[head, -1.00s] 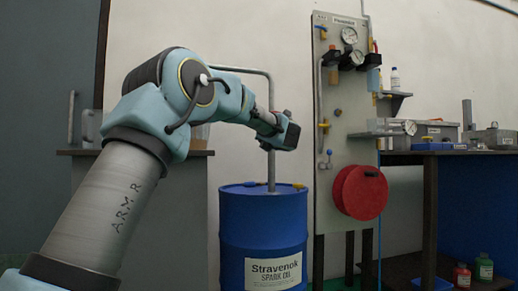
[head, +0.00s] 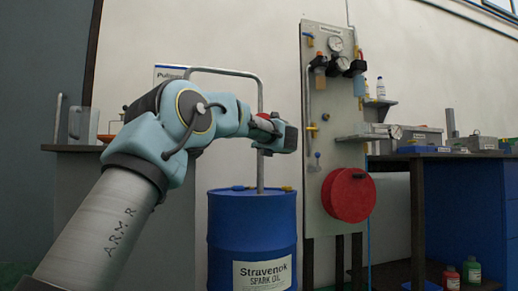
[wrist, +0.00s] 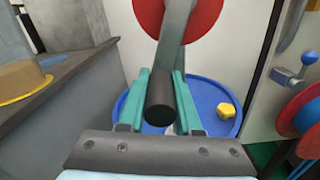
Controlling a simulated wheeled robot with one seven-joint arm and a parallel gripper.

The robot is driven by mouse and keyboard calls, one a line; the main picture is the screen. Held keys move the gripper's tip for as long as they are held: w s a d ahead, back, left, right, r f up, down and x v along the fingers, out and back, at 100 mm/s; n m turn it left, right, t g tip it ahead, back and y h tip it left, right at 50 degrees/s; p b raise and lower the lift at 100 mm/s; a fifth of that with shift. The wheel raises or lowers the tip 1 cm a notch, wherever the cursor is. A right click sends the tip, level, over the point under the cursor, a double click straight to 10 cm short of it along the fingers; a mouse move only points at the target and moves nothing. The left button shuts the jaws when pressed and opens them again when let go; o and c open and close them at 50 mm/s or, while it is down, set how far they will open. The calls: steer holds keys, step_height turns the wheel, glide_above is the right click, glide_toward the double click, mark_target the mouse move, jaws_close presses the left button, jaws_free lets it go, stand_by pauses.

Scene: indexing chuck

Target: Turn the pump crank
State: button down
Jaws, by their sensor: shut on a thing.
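In the wrist view the pump crank has a grey arm (wrist: 172,45) running from a red disc (wrist: 190,15) down to a black cylindrical handle (wrist: 159,103). My gripper (wrist: 160,78) has its green fingers shut on this handle, one on each side. Below it is the blue drum (wrist: 205,80) with a yellow cap (wrist: 227,105). In the head view the drum (head: 252,220) stands upright, labelled Stravenok Spark Oil, with a grey pipe (head: 260,95) rising from it. A bit of red (head: 263,117) shows behind my wrist. My fingers and the crank handle are hidden there.
A grey panel (head: 318,90) with gauges, valves and a red wheel (head: 348,195) stands just right of the drum. A dark bench (head: 440,157) with boxes is further right. A grey counter (head: 75,148) with several objects is at left.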

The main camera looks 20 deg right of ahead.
steer(key=shift+r, duration=0.15)
steer(key=c, duration=0.6)
jaws_free()
steer(key=shift+s, duration=0.1)
steer(key=s+a+p, duration=0.1)
steer(key=s, duration=0.9)
steer(key=shift+s+a, duration=0.2)
steer(key=shift+s, duration=0.1)
